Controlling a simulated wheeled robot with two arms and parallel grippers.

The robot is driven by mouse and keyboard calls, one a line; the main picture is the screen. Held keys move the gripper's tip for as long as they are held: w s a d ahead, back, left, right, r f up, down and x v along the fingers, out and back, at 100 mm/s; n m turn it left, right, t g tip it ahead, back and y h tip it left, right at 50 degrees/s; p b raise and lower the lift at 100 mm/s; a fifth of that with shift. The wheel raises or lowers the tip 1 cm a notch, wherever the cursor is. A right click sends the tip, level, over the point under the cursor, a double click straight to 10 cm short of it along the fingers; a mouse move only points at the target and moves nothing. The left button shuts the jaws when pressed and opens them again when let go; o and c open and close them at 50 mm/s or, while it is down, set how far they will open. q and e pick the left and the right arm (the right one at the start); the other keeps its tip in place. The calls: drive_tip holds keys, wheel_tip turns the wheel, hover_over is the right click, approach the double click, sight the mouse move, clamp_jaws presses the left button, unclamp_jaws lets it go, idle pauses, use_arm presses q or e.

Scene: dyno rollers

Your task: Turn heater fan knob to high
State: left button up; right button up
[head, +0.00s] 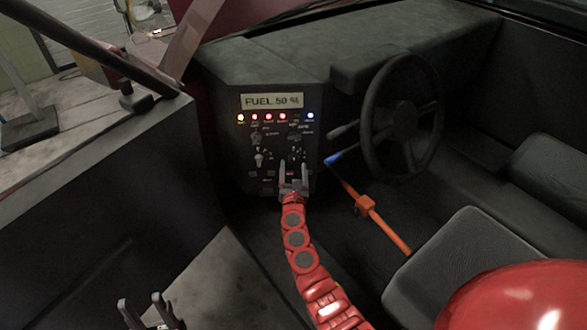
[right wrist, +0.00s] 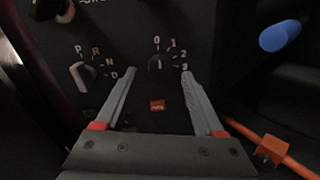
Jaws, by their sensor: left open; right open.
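A dark round knob (right wrist: 160,64) marked 0, 1, 2 and 3 is on the dark control panel (head: 225,98); its marking suggests the heater fan knob. A pale mark on it seems to point up near 0, but it is too small to be sure. My right gripper (head: 292,172) is open in front of the panel's lower right. In the right wrist view its fingers (right wrist: 160,76) stand apart on either side of the knob, with no grip seen. My left gripper (head: 141,302) is open and empty at the lower left, far from the panel.
A P-R-N-D selector (right wrist: 83,76) is left of the knob, and a small red button (right wrist: 157,105) is below it. A grey seat (head: 455,255) is at right.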

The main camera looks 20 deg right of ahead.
drive_tip(key=shift+w+d, duration=0.25)
drive_tip(key=shift+w, duration=0.4)
clamp_jaws()
